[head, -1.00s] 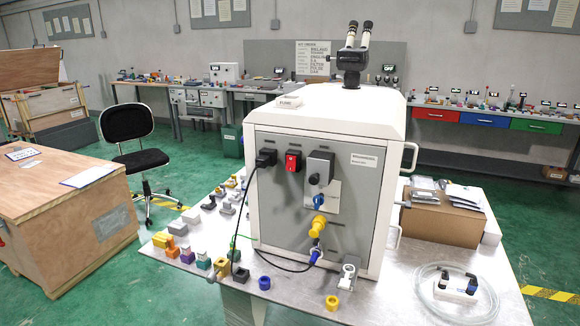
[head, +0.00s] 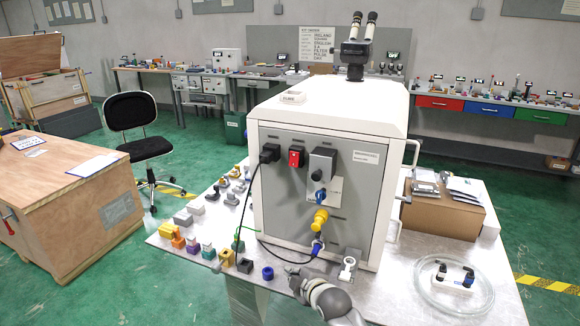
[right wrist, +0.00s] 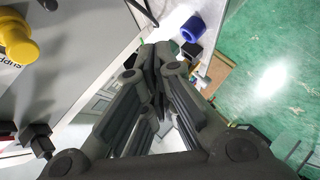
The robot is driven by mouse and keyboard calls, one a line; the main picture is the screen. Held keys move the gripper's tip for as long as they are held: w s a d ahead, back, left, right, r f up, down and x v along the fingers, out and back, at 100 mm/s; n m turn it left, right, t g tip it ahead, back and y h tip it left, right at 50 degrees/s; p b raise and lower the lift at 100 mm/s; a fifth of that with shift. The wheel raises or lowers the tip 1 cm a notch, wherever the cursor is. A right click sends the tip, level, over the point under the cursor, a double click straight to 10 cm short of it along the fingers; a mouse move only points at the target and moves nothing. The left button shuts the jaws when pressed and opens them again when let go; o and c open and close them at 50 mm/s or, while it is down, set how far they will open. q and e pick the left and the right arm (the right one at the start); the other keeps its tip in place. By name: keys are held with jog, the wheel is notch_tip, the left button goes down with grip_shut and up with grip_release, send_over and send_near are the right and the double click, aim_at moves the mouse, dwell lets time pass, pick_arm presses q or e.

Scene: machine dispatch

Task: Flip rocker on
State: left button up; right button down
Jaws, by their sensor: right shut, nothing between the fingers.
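The red rocker switch (head: 296,156) is on the grey rear panel (head: 345,225) of the white machine, between a black plug and a grey module with a dark knob. Its on or off position is too small to tell. My right gripper (head: 301,284) is low in front of the machine, over the table's front edge, well below the rocker and apart from it. In the right wrist view its dark fingers (right wrist: 155,58) are shut together and empty. The rocker cannot be made out in that view. My left gripper is not in view.
The black plug (head: 268,153) has a cable hanging down the panel. A yellow connector (head: 320,220) and a blue connector (head: 317,246) protrude below the rocker. Small coloured parts, including a blue ring (head: 267,273), lie at the table's front left. A coiled tube (head: 427,297) lies at right.

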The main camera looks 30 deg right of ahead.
notch_tip(320, 180, up, 27)
jog(key=d+n+t+p, duration=0.1)
jog(key=n+t, duration=0.3)
jog(key=shift+w+d, duration=0.1)
jog(key=p, duration=0.4)
send_near(294, 159)
jog(key=w+a+f, duration=0.2)
jog(key=w+a, duration=0.2)
jog(key=a, duration=0.1)
jog(key=w+d, duration=0.1)
jog(key=w+d+p, duration=0.1)
jog(key=w, duration=0.1)
jog(key=shift+d+f, duration=0.35)
